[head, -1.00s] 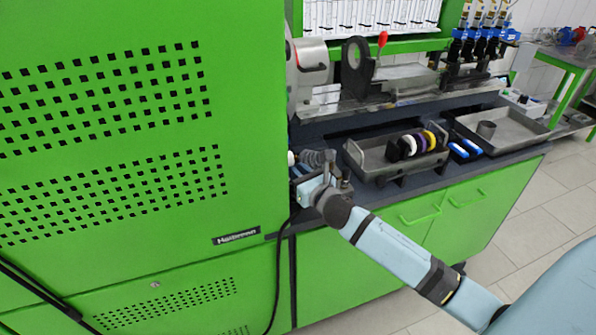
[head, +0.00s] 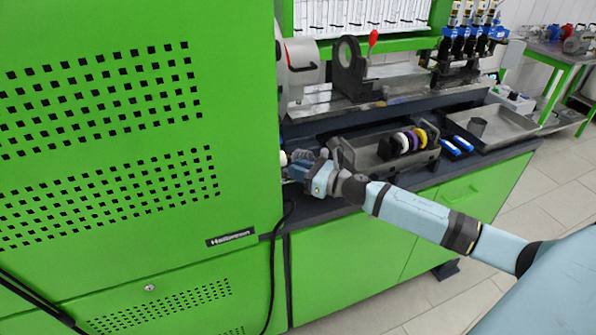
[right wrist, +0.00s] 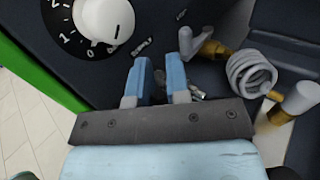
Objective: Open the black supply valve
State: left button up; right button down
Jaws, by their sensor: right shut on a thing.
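My right gripper (head: 297,168) is low on the dark bench beside the green cabinet, at the end of my light blue arm. In the right wrist view its two blue fingers (right wrist: 158,72) stand a small gap apart, closed on a small dark part (right wrist: 160,88) between them. This dark part looks like the black supply valve's handle, mostly hidden by the fingers. In the head view the valve is hidden behind the gripper. How far the valve is turned cannot be told. My left gripper is in neither view.
A white knob (right wrist: 103,20) on a black numbered dial is left of the fingers. A grey coil (right wrist: 250,75) and a brass-ended fitting (right wrist: 212,48) are to the right. A tray (head: 372,158) with coloured rings is right of the gripper. The green cabinet wall (head: 240,130) stands close on the left.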

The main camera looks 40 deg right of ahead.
jog(key=c, duration=1.1)
grip_release()
jog(key=shift+s, duration=0.1)
jog(key=b+v, duration=0.1)
jog(key=v, duration=1.2)
jog(key=shift+s+d, duration=0.2)
jog(key=shift+s, duration=0.05)
